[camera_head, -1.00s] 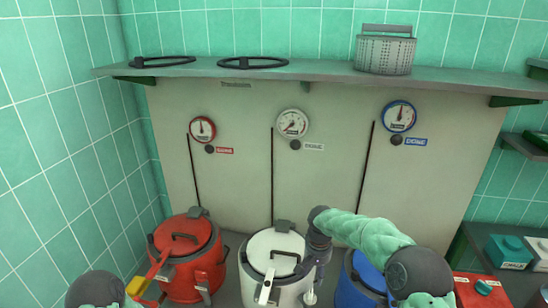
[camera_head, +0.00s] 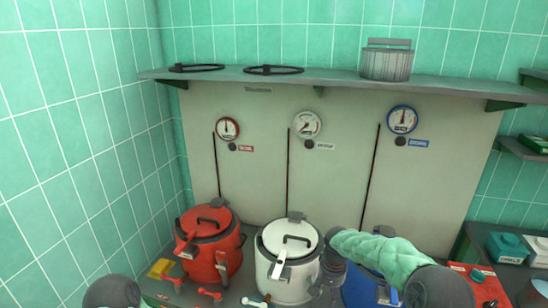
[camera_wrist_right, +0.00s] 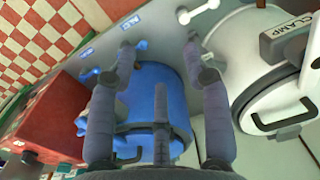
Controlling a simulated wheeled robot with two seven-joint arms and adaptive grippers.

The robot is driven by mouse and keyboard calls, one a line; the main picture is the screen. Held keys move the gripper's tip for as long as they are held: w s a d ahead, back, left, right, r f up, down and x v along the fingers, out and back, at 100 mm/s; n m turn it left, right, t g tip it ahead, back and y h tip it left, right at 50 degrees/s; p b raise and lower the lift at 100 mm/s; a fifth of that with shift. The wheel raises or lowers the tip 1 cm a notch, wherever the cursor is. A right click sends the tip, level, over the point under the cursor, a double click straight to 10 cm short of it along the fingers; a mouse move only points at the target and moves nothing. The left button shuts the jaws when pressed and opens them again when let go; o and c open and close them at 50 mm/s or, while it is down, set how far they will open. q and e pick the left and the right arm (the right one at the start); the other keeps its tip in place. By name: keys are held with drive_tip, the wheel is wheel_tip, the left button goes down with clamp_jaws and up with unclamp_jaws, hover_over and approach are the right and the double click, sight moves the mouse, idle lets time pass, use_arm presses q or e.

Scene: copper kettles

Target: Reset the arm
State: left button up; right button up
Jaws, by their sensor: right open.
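My right arm comes in from the lower right in the head view. My right gripper (camera_head: 324,286) points down between the white kettle (camera_head: 279,284) and the blue kettle (camera_head: 360,290). In the right wrist view its two fingers (camera_wrist_right: 160,58) are spread apart with nothing held between them. The blue kettle (camera_wrist_right: 158,90) lies beyond the fingers there, and the white kettle (camera_wrist_right: 262,62) is at the right. Only a round dark part of my left arm shows at the bottom left of the head view; the left gripper is out of sight.
A red kettle (camera_head: 226,262) stands left of the white one, with a yellow block (camera_head: 160,268) and small red clamps (camera_head: 209,293) beside it. A shelf (camera_head: 330,77) with two dark rings and a metal basket (camera_head: 386,64) runs above three gauges. A red box (camera_head: 484,284) is at the right.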

drive_tip(key=s+a+f+n+y, duration=0.1)
drive_tip(key=s+a+f, duration=0.2)
drive_tip(key=s+f, duration=0.4)
drive_tip(key=s+a+f+y, duration=0.25)
drive_tip(key=s+f, duration=0.25)
drive_tip(key=f, duration=0.5)
drive_tip(key=s+a+f, duration=0.1)
drive_tip(key=s+f, duration=0.2)
drive_tip(key=s, duration=0.6)
drive_tip(key=s+f, duration=0.3)
drive_tip(key=s, duration=0.7)
drive_tip(key=shift+a+m, duration=0.3)
drive_tip(key=shift+a, duration=0.1)
